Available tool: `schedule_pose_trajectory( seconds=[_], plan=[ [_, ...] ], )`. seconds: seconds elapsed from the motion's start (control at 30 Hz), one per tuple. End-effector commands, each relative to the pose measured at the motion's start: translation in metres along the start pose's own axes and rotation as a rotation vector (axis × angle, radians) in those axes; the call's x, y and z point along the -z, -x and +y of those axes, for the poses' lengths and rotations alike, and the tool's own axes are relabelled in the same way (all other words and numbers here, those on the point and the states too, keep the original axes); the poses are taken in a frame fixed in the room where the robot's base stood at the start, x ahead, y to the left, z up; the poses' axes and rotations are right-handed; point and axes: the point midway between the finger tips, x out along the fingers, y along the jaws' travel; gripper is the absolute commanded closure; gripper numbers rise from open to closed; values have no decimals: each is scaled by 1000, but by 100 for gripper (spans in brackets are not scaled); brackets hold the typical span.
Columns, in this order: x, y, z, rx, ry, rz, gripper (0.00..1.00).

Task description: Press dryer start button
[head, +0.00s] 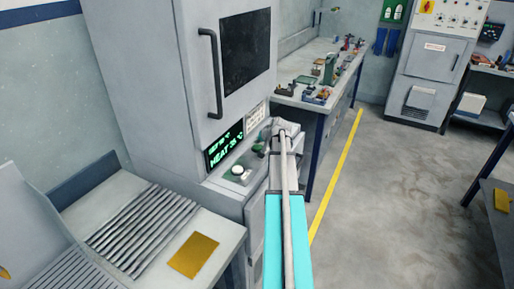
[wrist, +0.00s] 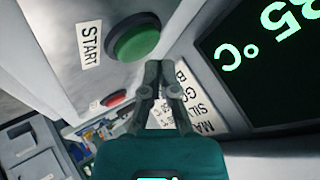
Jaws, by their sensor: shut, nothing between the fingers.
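The dryer (head: 150,80) is a tall grey cabinet with a dark window and a black handle, at left centre in the head view. Its lit display (head: 225,148) reads a heat value in green, and the display also fills the right of the wrist view (wrist: 265,60). In the wrist view the round green start button (wrist: 136,40) sits beside a START label (wrist: 89,44). My gripper (wrist: 156,66) is shut and empty, its tips close beside the green button's lower right edge. I cannot tell whether they touch. My arm partly hides this area in the head view.
A red button (wrist: 114,98) and a printed label (wrist: 195,100) lie near my fingers. A ribbed rack table (head: 140,225) with a yellow pad (head: 193,254) stands left. A cluttered bench (head: 310,80) runs behind. The floor (head: 390,190) on the right is clear.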

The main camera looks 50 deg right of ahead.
Motion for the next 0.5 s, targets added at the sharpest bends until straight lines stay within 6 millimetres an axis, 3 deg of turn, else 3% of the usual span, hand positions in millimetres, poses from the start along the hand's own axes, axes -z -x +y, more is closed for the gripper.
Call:
schedule_pose_trajectory(
  seconds=[0.5],
  plan=[
    [15, 21, -15, 0, 0, 0, 100]
  ],
)
